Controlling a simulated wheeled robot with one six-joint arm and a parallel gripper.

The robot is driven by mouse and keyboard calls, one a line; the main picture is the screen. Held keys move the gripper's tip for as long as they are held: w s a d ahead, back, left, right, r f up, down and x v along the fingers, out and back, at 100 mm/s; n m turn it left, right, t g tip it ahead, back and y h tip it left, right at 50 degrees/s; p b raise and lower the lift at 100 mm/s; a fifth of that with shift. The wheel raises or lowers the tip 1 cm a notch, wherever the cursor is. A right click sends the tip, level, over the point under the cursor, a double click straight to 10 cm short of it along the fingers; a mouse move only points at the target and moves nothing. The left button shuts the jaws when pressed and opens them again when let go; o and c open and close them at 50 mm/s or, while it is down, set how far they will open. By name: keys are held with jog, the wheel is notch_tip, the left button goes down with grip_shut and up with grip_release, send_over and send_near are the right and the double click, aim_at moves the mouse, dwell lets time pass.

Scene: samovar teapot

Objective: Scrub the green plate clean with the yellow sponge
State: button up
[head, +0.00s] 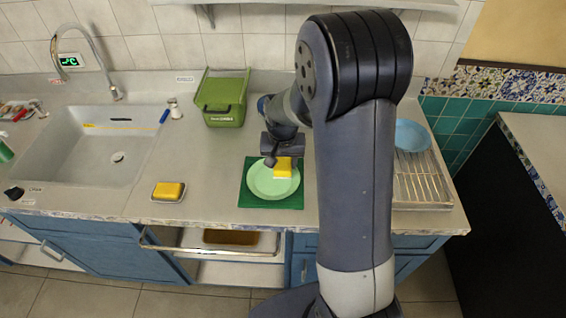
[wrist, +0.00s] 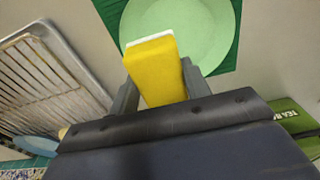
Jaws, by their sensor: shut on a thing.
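The green plate (head: 268,184) lies on a dark green mat (head: 290,202) on the counter. It also shows at the top of the wrist view (wrist: 215,20). My gripper (head: 283,155) is shut on a yellow sponge (head: 283,167) with a white layer at its end. In the wrist view the sponge (wrist: 158,72) sits between the two fingers, over the plate's edge. I cannot tell whether the sponge touches the plate. No clear dirt shows on the visible part of the plate. My arm and gripper hide part of the counter behind.
A second yellow sponge (head: 168,190) lies on a small dish left of the mat. A sink (head: 85,150) is at the left. A green box (head: 221,98) stands behind the plate. A wire rack (head: 423,182) with a blue plate (head: 411,134) is at the right.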

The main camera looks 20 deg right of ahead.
jog(key=shift+r, duration=0.5)
jog(key=shift+r+p, duration=1.2)
jog(key=shift+r, duration=0.4)
jog(key=shift+f, duration=0.1)
